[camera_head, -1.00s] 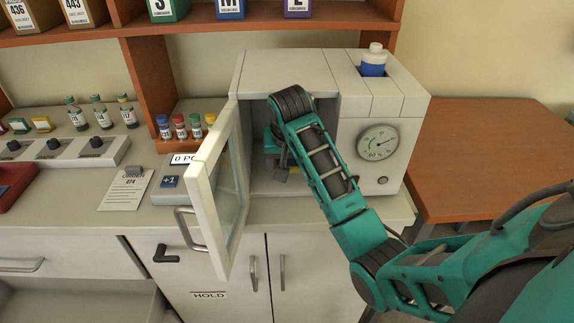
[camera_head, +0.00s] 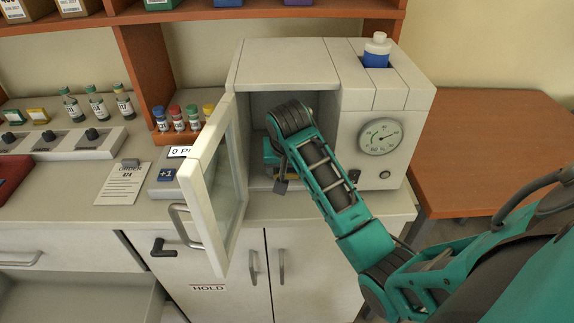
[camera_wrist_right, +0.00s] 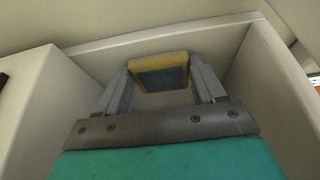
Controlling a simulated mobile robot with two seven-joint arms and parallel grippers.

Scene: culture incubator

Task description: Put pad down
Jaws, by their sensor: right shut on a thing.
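The pad (camera_wrist_right: 163,74) has a yellow rim and a dark blue-grey face. In the right wrist view it sits between the two grey fingers of my right gripper (camera_wrist_right: 163,82), which is shut on it. In the head view the right gripper (camera_head: 275,170) is inside the open incubator (camera_head: 288,60), low in the chamber near its floor. My own wrist hides most of the gripper and the pad there. I cannot tell whether the pad touches the chamber floor. My left gripper is not in view.
The incubator's glass door (camera_head: 215,190) stands open to the left of the chamber. A blue-and-white bottle (camera_head: 376,52) stands in the incubator's top. Small vials (camera_head: 177,122) stand left of the door. An order sheet (camera_head: 123,184) lies on the counter. A brown table (camera_head: 490,150) is at right.

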